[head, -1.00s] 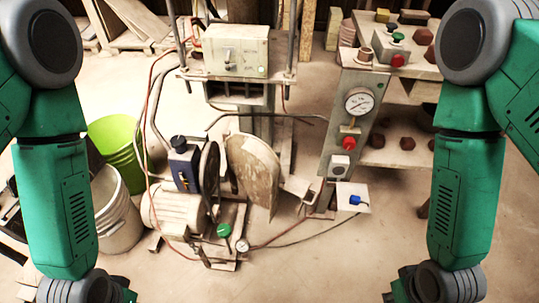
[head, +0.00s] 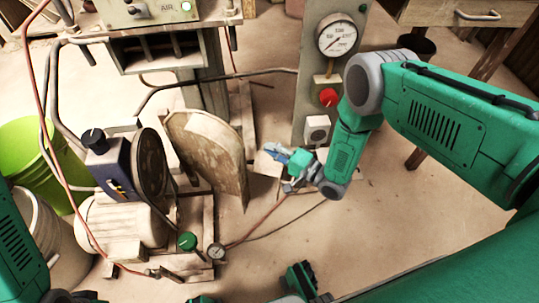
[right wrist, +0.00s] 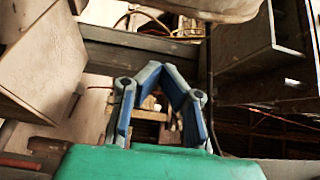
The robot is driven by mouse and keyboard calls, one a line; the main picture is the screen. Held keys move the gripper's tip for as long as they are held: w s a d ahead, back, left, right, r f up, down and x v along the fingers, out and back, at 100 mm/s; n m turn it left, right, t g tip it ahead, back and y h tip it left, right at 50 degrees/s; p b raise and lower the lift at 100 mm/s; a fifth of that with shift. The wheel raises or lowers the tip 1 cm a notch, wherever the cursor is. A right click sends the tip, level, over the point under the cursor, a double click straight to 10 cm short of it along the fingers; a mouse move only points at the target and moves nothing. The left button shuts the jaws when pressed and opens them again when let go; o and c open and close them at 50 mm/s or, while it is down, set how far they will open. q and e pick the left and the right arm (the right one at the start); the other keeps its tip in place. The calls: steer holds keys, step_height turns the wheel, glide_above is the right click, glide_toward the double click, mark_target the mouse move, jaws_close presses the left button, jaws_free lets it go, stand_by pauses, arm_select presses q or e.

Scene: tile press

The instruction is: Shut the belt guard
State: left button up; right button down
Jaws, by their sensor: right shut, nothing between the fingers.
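The belt guard (head: 208,148) is a worn tan panel with a rounded top. In the head view it stands swung out to the right of the dark belt wheel (head: 150,165), apart from it, so the wheel is uncovered. My right gripper (head: 281,158) is to the right of the guard, with a small gap in the picture; I cannot tell whether they touch. In the right wrist view its blue-lined fingers (right wrist: 166,72) come together at the tips with nothing held. My left gripper does not show clearly; only part of my left arm is at the lower left.
The motor (head: 122,222) and a green knob (head: 187,241) sit below the wheel. A gauge panel (head: 318,110) with a red button stands behind my right gripper. A green bucket (head: 28,150) is at left. A hose crosses the floor in front of the guard.

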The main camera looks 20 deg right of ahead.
steer(key=a+b, duration=0.1)
steer(key=a, duration=0.1)
steer(key=w+a, duration=0.1)
steer(key=a, duration=0.1)
steer(key=w+a+b, duration=0.1)
steer(key=a, duration=0.1)
steer(key=shift+a+b, duration=0.3)
steer(key=shift+b, duration=0.05)
steer(key=shift+s+d, duration=0.15)
steer(key=shift+d, duration=0.1)
steer(key=shift+a, duration=0.15)
